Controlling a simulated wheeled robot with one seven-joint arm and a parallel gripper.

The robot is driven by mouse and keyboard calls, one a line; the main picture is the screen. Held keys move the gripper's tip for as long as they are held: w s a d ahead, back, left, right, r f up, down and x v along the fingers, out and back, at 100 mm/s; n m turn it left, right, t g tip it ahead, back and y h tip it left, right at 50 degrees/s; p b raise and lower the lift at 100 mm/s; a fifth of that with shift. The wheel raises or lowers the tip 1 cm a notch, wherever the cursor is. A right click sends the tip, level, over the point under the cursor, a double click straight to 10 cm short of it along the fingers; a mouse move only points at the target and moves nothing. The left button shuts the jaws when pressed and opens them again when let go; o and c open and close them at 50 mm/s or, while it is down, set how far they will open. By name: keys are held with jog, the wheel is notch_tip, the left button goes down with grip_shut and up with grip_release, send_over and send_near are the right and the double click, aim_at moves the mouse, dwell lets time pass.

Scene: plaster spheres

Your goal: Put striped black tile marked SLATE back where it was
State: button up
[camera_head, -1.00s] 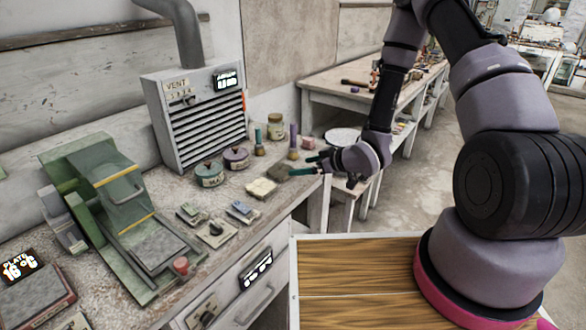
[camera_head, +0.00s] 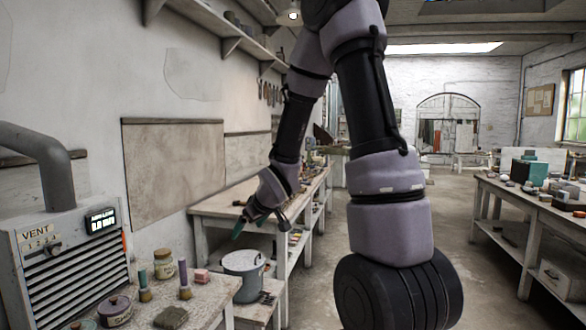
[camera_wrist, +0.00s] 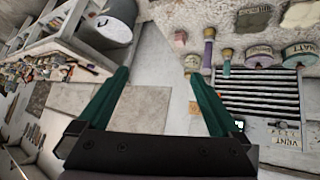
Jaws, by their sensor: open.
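A dark grey flat square slab (camera_head: 171,318) lies on the workbench at the bottom of the head view. It also shows in the wrist view (camera_wrist: 252,20), with light lettering too small to read. I cannot make out stripes, so I cannot tell whether it is the SLATE tile. No other candidate shows clearly. My gripper (camera_head: 240,229) is raised in the air beyond the slab, apart from it. In the wrist view my gripper (camera_wrist: 158,75) has its two teal fingers spread, with nothing held between them.
Near the slab stand a purple lidded tin (camera_head: 116,311), slender bottles (camera_head: 185,282), a jar (camera_head: 163,265) and a pink block (camera_head: 201,275). A vent box (camera_head: 75,265) is at left. A white pot (camera_head: 243,275) stands past the bench end. Open floor (camera_head: 450,225) lies to the right.

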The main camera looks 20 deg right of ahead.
jog(key=s+d+r+m+h, duration=0.1)
jog(key=s+d+r+m, duration=0.25)
jog(key=r, duration=0.45)
jog(key=s+r+m, duration=0.2)
jog(key=s+r, duration=0.4)
jog(key=s, duration=0.4)
jog(key=s+r+m+g+y, duration=0.1)
jog(key=s+r+m, duration=0.2)
jog(key=s+r, duration=0.4)
jog(key=s, duration=0.4)
jog(key=shift+s+m+g, duration=0.15)
jog(key=shift+m+g, duration=0.15)
jog(key=shift+m, duration=0.05)
